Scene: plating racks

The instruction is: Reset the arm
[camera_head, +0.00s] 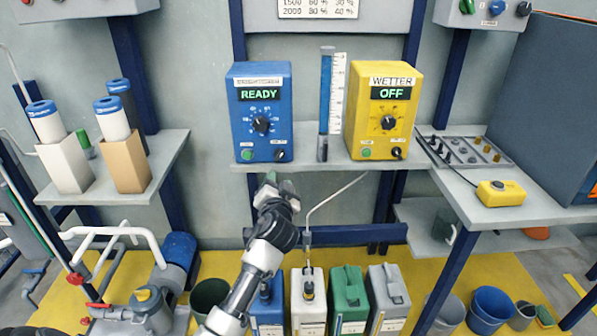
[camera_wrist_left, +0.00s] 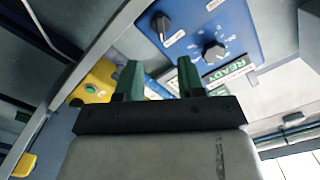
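My left arm reaches up from the bottom middle of the head view. Its gripper (camera_head: 280,186) is in the air in front of the wall shelf, just below the blue box marked READY (camera_head: 261,112). In the left wrist view, the two green fingers of my left gripper (camera_wrist_left: 160,78) stand apart with nothing held between them. The blue box (camera_wrist_left: 205,35) shows beyond the fingers, seen tilted. I cannot tell the exact gap to the shelf edge. My right arm and gripper are not in view.
The yellow WETTER box (camera_head: 383,112) and a blue-filled tube (camera_head: 325,100) stand on the shelf (camera_head: 300,160). A thin bent rod rises from the white canister (camera_head: 308,305), right of my arm. More canisters and a pump (camera_head: 145,305) stand below. A side bench (camera_head: 510,208) lies right.

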